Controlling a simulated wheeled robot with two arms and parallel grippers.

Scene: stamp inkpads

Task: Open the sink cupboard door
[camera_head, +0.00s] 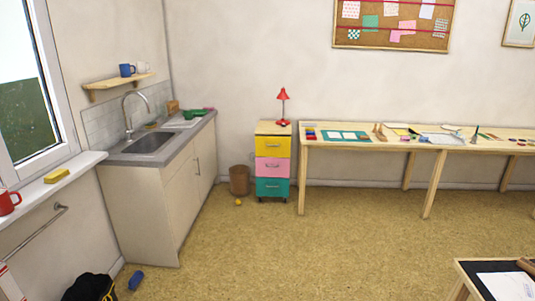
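The sink cupboard (140,212) stands against the left wall, under a grey counter with a steel sink (150,142). Its front faces right and is seen at a steep angle. The cupboard doors (183,198) look shut, with small upright handles (197,167) near the middle of the front. Neither of my grippers shows in the head view, and nothing of my arms is in sight near the cupboard.
Open floor (300,245) lies before the cupboard. A small orange ball (238,202) and a brown bin (239,180) are beyond it, near a drawer unit (272,165). A blue object (136,280) and a black bag (88,289) lie at lower left. A table (466,271) stands at lower right.

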